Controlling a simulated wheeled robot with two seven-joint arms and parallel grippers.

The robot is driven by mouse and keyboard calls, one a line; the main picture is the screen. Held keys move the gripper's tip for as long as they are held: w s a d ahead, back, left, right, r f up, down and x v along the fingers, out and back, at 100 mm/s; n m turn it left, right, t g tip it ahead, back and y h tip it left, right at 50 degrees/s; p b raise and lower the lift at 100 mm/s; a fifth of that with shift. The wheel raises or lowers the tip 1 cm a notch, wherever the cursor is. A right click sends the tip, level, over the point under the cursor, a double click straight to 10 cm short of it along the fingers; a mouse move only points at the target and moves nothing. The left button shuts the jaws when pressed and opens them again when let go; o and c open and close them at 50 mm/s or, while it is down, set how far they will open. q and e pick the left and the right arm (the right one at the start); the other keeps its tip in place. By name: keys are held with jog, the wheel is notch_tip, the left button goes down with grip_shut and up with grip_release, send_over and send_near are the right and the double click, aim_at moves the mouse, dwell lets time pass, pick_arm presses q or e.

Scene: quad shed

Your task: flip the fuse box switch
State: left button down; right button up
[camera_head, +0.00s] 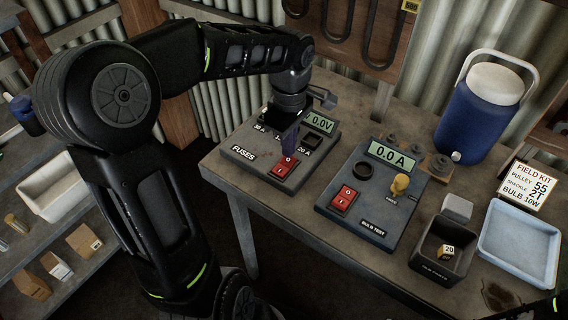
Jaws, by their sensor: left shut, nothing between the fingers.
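The fuse box (246,138) is a dark grey box marked FUSES at the left end of the workbench. Its red rocker switch (285,167) is on the front of its top, at the right of the label. Its display reads 0.0V, partly covered. My left gripper (289,149) is shut and empty, pointing down over the box just behind the red switch. I cannot tell whether its tips touch the switch. My left wrist hides part of the box's back. My right gripper is not in view.
A bulb test box (379,225) with its own red switch (343,198) stands to the right, its display reading 0.0 A. Further right are a used-parts bin (427,243), a pale blue tray (548,243), a field kit card (526,187) and a blue cooler (484,118).

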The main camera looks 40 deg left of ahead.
pick_arm(q)
jog(key=shift+f+b, duration=0.85)
jog(key=shift+f, duration=0.2)
dwell(0.9)
jog(key=shift+r, duration=0.1)
jog(key=shift+r+p, duration=2.5)
jog(key=shift+r, duration=1)
